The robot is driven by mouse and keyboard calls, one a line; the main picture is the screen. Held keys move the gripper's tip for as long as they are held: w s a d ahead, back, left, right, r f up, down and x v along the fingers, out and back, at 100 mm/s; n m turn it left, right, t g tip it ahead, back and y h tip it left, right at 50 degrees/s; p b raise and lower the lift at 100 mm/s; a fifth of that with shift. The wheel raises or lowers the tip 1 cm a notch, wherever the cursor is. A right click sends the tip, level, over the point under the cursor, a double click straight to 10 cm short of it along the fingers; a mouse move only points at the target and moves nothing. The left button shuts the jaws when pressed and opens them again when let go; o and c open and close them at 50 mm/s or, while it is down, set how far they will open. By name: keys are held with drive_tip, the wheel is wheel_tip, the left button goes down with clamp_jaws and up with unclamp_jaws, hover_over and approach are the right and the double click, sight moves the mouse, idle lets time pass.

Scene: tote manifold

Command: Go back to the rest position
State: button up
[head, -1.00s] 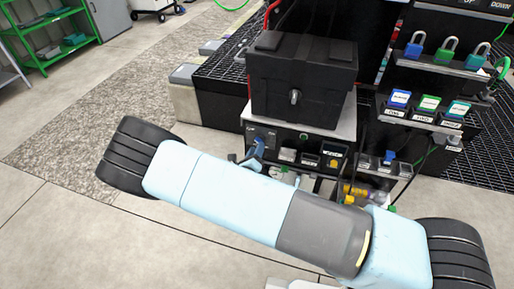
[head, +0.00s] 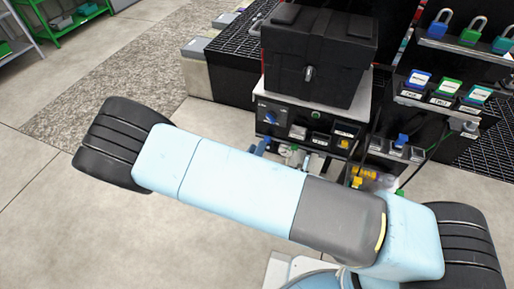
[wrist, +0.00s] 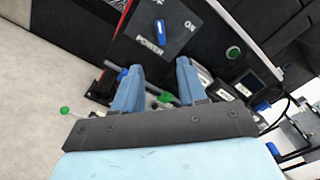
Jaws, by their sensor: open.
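My gripper (wrist: 158,88) shows in the wrist view with its two blue fingers apart and nothing between them. The fingers point toward a dark panel with a blue knob (wrist: 160,32) marked POWER and ON. In the head view my light blue arm lies across the middle, and the gripper is mostly hidden behind it. The panel's blue knob (head: 270,117) also shows there, just beyond the arm.
A black tote (head: 318,60) with a latch stands on the bench above the panel. Padlocks (head: 471,30) and labelled blocks (head: 442,90) sit on shelves to the right. A green rack (head: 75,20) stands at the back left. The floor at left is clear.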

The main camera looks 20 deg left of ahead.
idle(0.3)
drive_tip(key=w+d+r+m+g+h, duration=0.35)
drive_tip(key=d+r+m+g, duration=0.35)
drive_tip(key=d+r+m, duration=0.65)
drive_tip(key=w+d+r+m+g+h, duration=0.3)
drive_tip(key=d+r+m+g+h, duration=0.35)
drive_tip(key=d+r+m, duration=0.65)
drive_tip(key=s+d+r+m+y, duration=0.5)
drive_tip(key=s+r+m, duration=0.4)
drive_tip(key=r, duration=0.2)
drive_tip(key=s+d+r+m+t+y, duration=0.1)
drive_tip(key=s+d+r+m+y, duration=0.5)
drive_tip(key=s+d+r+m, duration=0.2)
wheel_tip(320, 180, up, 3)
drive_tip(key=shift+s+d+f+m, duration=0.1)
drive_tip(key=shift+s+d+m, duration=0.25)
drive_tip(key=shift+s, duration=0.2)
